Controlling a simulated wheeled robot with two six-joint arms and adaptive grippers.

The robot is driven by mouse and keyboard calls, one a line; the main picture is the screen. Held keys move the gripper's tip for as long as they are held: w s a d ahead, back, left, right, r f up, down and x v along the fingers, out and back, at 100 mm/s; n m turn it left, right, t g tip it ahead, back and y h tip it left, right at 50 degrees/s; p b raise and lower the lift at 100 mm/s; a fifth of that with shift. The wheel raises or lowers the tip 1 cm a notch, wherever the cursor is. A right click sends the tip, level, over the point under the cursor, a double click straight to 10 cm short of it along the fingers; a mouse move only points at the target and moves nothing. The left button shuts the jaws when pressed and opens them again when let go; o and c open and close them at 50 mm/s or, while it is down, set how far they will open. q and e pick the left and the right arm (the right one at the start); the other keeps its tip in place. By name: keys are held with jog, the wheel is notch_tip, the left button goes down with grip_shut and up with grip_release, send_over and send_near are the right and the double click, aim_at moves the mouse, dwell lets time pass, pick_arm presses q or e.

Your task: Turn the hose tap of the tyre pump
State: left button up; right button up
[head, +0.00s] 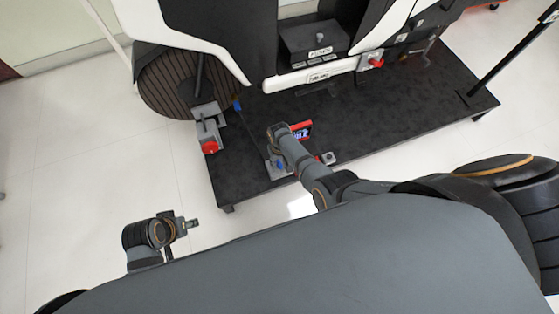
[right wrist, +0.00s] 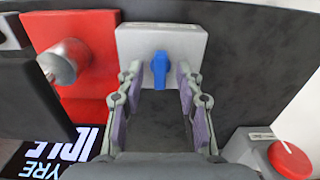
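The tyre pump (right wrist: 85,55) is a red unit with a round metal fitting and a dark screen at its lower left; in the head view the red pump (head: 302,126) is partly behind my right arm. The hose tap (right wrist: 160,66) is a blue lever on a pale grey block (right wrist: 190,42), its long side upright in the right wrist view. My right gripper (right wrist: 157,84) is open, with one finger on each side of the lever and visible gaps between. My left gripper (head: 190,223) is off to the lower left over the floor, too small to read.
A grey box with a red knob (right wrist: 290,158) stands close to the right finger. The dark platform (head: 235,165) carries the rig. A grey clamp-like part with a red end (head: 209,147) sits near the wheel (head: 165,85). The floor at left is clear.

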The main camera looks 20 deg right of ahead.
aim_at(279, 163)
notch_tip(279, 163, up, 8)
jog(key=shift+f, duration=0.25)
dwell(0.5)
